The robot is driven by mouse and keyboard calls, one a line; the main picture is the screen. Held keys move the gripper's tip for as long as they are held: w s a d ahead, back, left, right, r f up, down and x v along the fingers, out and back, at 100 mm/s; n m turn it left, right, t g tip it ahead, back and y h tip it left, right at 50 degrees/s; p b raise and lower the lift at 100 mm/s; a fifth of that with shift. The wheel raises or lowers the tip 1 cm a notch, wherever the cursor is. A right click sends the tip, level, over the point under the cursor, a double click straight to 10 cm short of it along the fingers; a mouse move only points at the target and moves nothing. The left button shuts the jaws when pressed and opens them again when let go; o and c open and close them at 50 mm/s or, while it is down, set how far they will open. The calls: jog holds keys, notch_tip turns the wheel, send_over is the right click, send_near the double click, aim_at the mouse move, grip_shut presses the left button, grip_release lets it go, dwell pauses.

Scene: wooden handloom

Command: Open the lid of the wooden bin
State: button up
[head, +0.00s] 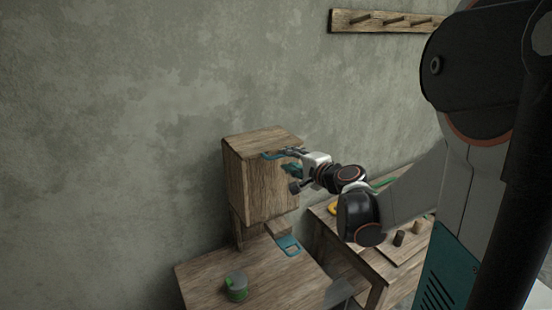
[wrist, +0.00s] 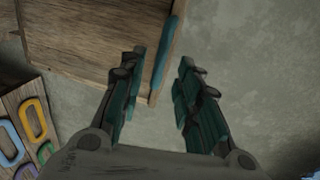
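The wooden bin (head: 262,188) stands against the wall above a wooden table, its lid (head: 258,140) lying flat and closed on top. A blue handle (head: 271,156) shows at the lid's front edge. In the wrist view the wooden bin (wrist: 80,40) fills the upper left, with the blue handle (wrist: 168,58) along its edge. My gripper (head: 286,163) is at the bin's upper front right corner. In the wrist view my gripper (wrist: 162,60) is open, and the handle appears between its two teal fingers. I cannot tell whether they touch it.
Below the bin, a second blue handle (head: 288,245) and a grey-green canister (head: 236,287) are on the table (head: 205,275). A workbench (head: 340,235) with small items stands to the right. A peg rail (head: 380,21) hangs on the wall. Colored rings (wrist: 34,118) show in the wrist view.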

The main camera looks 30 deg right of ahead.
jog(key=x, duration=0.5)
jog(key=shift+w+b, duration=0.35)
jog(key=shift+c, duration=0.2)
grip_shut()
